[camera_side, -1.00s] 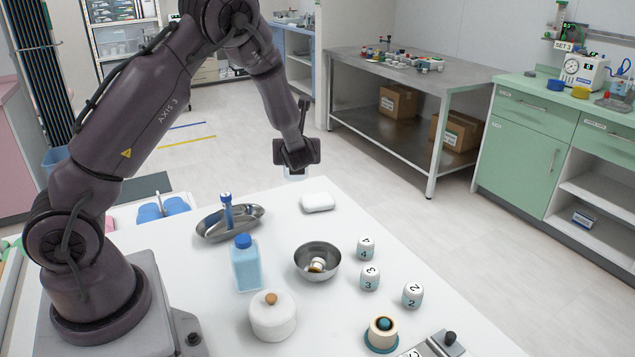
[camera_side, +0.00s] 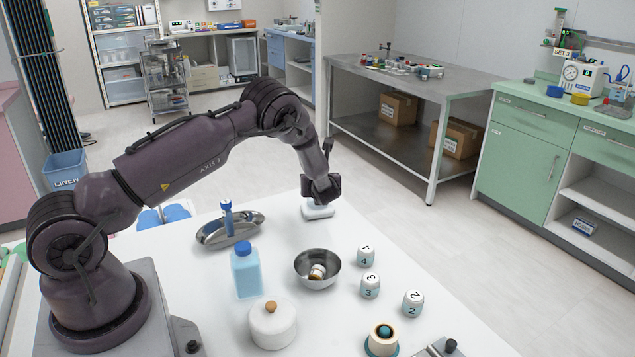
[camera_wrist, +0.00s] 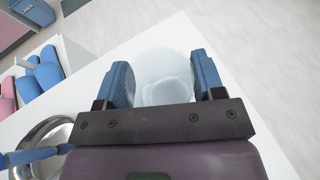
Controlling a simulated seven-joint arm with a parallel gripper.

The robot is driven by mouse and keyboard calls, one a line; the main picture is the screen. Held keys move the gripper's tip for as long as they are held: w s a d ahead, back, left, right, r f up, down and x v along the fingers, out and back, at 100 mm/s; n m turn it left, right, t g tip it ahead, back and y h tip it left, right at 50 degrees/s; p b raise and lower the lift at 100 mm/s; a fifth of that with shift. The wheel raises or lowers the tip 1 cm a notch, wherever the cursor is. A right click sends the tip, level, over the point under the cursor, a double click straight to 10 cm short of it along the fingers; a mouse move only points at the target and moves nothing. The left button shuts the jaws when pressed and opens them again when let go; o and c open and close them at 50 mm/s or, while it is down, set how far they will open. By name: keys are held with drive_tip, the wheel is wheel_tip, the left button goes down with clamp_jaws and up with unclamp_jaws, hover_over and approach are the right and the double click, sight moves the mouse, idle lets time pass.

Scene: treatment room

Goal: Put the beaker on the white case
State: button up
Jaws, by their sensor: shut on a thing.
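The beaker (camera_wrist: 163,65) is clear glass and sits between the two blue fingers of my gripper (camera_wrist: 164,82) in the wrist view. My gripper is shut on it. The white case (camera_side: 318,213) is a small rounded white block near the far edge of the white table. In the side view my gripper (camera_side: 319,196) is right over the case and hides part of it. The beaker is hardly visible there, so I cannot tell whether its base touches the case. In the wrist view a pale shape shows through the glass.
A blue bottle (camera_side: 246,271), steel bowl (camera_side: 318,268), lidded white jar (camera_side: 273,324) and numbered white pots (camera_side: 366,256) stand nearer. The table's far edge is just beyond the case.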

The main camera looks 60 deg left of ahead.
drive_tip(key=o, duration=0.9)
drive_tip(key=shift+f, duration=0.15)
